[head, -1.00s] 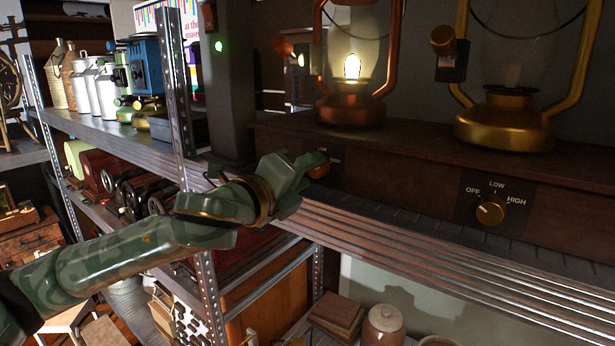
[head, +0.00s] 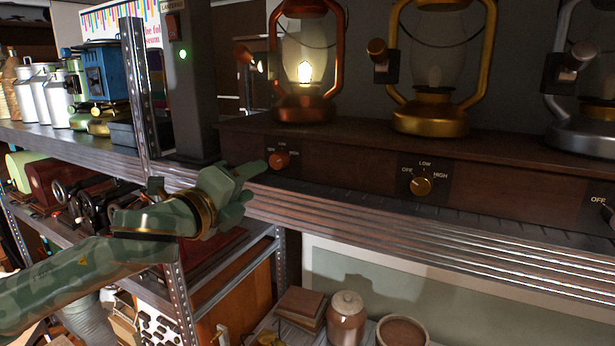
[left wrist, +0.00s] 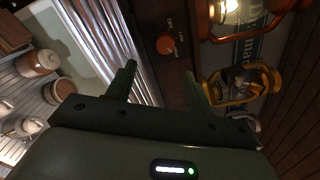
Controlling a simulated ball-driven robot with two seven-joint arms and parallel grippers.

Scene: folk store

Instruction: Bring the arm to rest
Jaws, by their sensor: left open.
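My left arm comes in from the left in the head view, green and camouflage-patterned. Its gripper (head: 248,184) is in front of the wooden lantern base, just left of and below the red knob (head: 279,160). In the left wrist view the two fingers (left wrist: 160,82) stand apart with nothing between them, and the red knob (left wrist: 166,45) shows beyond them. The copper lantern (head: 304,70) above the knob is lit. My right gripper is not in view.
The metal shelf edge (head: 400,235) runs below the base. A brass lantern (head: 430,120) with its knob (head: 421,186) and a silver lantern (head: 590,130) stand to the right. A metal post (head: 141,90) is at left. A jar (head: 346,318) stands on the lower shelf.

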